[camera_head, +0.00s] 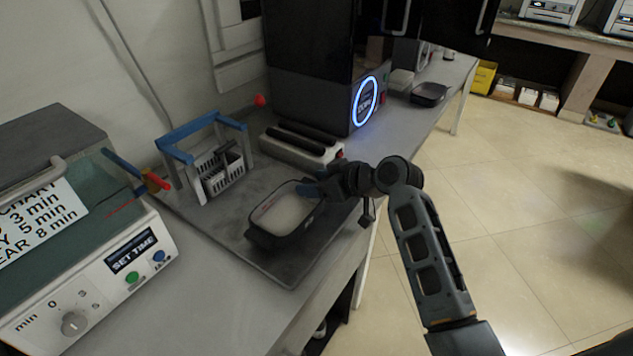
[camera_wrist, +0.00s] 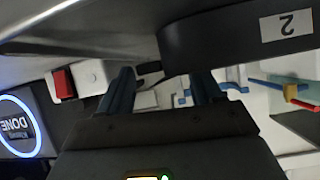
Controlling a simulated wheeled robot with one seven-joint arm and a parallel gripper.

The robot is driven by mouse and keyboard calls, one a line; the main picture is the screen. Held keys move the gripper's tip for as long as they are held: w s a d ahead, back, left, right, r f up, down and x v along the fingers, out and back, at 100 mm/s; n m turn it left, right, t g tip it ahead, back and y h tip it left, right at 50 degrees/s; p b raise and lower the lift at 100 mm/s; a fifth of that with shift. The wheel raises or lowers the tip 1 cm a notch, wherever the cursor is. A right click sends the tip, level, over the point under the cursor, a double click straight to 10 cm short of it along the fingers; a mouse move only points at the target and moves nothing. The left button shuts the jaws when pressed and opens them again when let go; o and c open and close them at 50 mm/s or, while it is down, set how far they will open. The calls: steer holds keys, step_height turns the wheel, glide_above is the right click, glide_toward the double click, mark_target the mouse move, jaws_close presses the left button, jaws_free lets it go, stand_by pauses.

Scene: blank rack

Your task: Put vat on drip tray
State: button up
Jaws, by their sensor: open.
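The vat (camera_head: 266,238) is a black, rounded tub with a pale inside. In the head view it appears to rest level on the flat grey drip tray (camera_head: 212,232), near its front right part. In the wrist view the vat's dark wall (camera_wrist: 220,42) shows at the top with a white label marked 2, upside down. My gripper (camera_head: 314,191) is at the vat's right rim in the head view. In the wrist view its two blue fingers (camera_wrist: 163,88) are spread with a gap and nothing is clamped between them. Exact contact with the rim cannot be told.
A blue frame with a white basket (camera_head: 220,172) stands on the tray behind the vat. A black printer (camera_head: 325,95) with a lit blue ring is behind, with a pale block before it. A timer machine (camera_head: 85,255) stands left. Open floor lies right.

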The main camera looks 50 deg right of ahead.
steer(key=shift+s, duration=0.1)
steer(key=v, duration=1.2)
steer(key=s+a+f+m+h, duration=0.1)
steer(key=s+a+f, duration=0.35)
steer(key=a, duration=0.25)
steer(key=s+a+f+m+h, duration=0.1)
steer(key=s+a+f, duration=0.2)
steer(key=s+a, duration=0.35)
steer(key=s+a+r+n+t+y, duration=0.2)
steer(key=s+a+r, duration=0.7)
steer(key=s+a, duration=0.2)
steer(key=shift+s+a+n+t, duration=0.3)
steer(key=shift+s+a+n, duration=0.1)
steer(key=shift+s, duration=0.15)
steer(key=shift+r, duration=0.1)
